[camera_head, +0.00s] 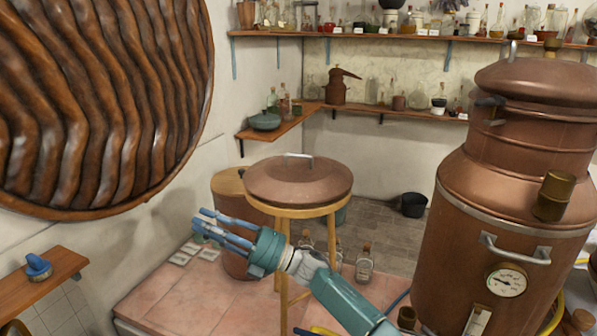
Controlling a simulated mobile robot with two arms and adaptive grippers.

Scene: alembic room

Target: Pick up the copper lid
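A round copper lid (298,183) with a metal handle (299,156) on top lies on a wooden stool (285,212) in the middle of the view. My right gripper (198,224) reaches in from the bottom right, with blue fingers pointing left. It shows in front of and below the lid, apart from it. The fingers look spread with nothing between them. Another copper lid (538,80) with a handle sits on top of the large copper still (500,240) at the right. My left gripper is not in view.
The large still fills the right side. A big ribbed brown disc (100,95) hangs at the upper left. Shelves with bottles (400,38) line the walls. A pink tiled platform (180,300) lies below my gripper. Glass bottles (364,264) and a black bucket (413,204) stand behind.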

